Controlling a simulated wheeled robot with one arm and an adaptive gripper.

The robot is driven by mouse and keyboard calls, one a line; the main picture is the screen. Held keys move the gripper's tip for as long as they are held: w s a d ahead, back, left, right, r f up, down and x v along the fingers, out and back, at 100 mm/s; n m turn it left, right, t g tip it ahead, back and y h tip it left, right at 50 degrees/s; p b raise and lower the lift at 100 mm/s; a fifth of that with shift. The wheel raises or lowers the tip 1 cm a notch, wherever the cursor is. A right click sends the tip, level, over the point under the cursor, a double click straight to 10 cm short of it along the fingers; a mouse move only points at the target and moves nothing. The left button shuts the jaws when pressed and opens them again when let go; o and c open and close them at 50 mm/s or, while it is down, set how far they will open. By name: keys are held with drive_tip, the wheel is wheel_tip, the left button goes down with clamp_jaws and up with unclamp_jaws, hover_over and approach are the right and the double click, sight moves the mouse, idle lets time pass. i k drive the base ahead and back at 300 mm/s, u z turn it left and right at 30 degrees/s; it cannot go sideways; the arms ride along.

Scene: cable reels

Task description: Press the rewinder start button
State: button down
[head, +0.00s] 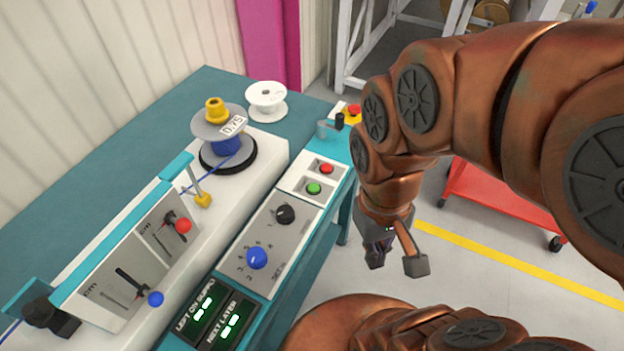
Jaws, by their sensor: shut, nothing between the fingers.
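The rewinder control box (297,188) lies along the front edge of the teal bench. Its white plate carries a green button (314,188) and a red button (326,169) just behind it. No writing beside these buttons is readable. The green one looks like the start button. My gripper (396,262) is shut and empty, hanging to the right of the box beyond the bench edge, over the floor. It is apart from both buttons, and nothing covers them.
A black knob (285,215), a blue knob (257,258) and a lit display (207,313) sit nearer on the panel. A spool (227,143) sits on the rewinder. A red cart (495,198) stands right.

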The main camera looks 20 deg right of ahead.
sight(313, 188)
drive_tip(key=u, duration=2.35)
drive_tip(key=k, duration=0.95)
drive_tip(key=u, duration=0.25)
